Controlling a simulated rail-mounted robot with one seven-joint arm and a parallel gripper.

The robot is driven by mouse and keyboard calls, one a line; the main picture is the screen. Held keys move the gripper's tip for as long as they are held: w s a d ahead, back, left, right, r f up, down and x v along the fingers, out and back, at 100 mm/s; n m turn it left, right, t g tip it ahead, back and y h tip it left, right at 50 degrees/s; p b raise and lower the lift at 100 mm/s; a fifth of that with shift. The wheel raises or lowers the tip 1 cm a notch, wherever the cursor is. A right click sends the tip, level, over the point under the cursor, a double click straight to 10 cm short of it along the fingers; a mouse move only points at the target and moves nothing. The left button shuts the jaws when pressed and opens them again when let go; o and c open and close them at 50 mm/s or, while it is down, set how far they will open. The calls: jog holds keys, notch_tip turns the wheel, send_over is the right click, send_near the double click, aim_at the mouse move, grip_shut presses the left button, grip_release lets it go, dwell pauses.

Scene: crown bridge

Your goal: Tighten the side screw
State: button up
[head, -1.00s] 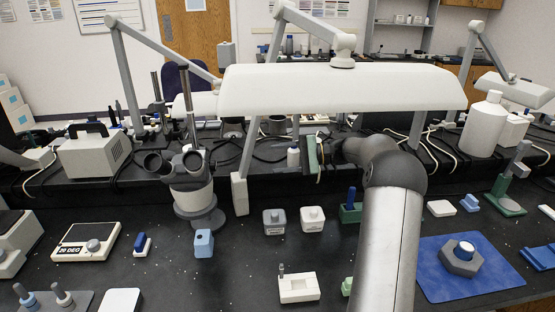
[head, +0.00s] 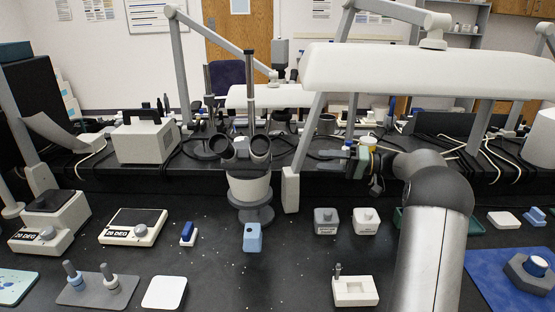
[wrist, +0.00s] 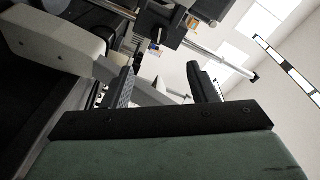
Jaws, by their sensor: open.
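My gripper (head: 364,163) is raised above the back part of the bench, beyond the front row of objects. In the wrist view its two dark fingers (wrist: 163,80) stand apart with nothing between them. No side screw can be made out for certain. A small white block (head: 355,292) at the front of the bench has an upright grey pin or screw (head: 338,270) at its left corner.
A microscope (head: 250,185) stands left of my arm, with a light blue block (head: 252,238) before it. Two small jars (head: 326,221) (head: 366,221) stand near my arm. A white lamp (head: 430,75) hangs above. A blue mat (head: 490,280) lies right.

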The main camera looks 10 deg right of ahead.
jog(key=x, duration=1.4)
jog(key=shift+a+p, duration=0.2)
jog(key=shift+p, duration=0.25)
jog(key=c, duration=1)
